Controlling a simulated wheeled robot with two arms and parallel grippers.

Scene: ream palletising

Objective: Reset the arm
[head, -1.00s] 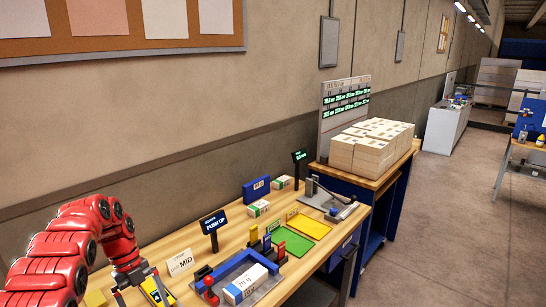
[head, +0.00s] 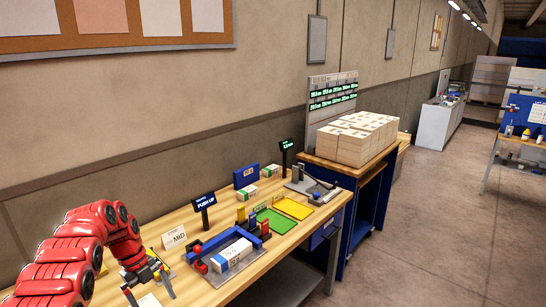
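My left arm comes in from the lower left as a red, bent arm. Its gripper (head: 149,289) hangs over the near left part of the wooden workbench (head: 170,222), left of the blue fixture. Its fingers look spread apart, with nothing seen between them. My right gripper is not in view. A wrapped ream (head: 231,254) lies in the blue fixture (head: 215,243) on the bench.
Green (head: 275,221) and yellow (head: 293,207) mats lie on the bench. A MID card (head: 174,238) and a PUSH UP sign (head: 204,201) stand near the wall. Stacked reams (head: 352,139) fill a second table. Open floor lies to the right.

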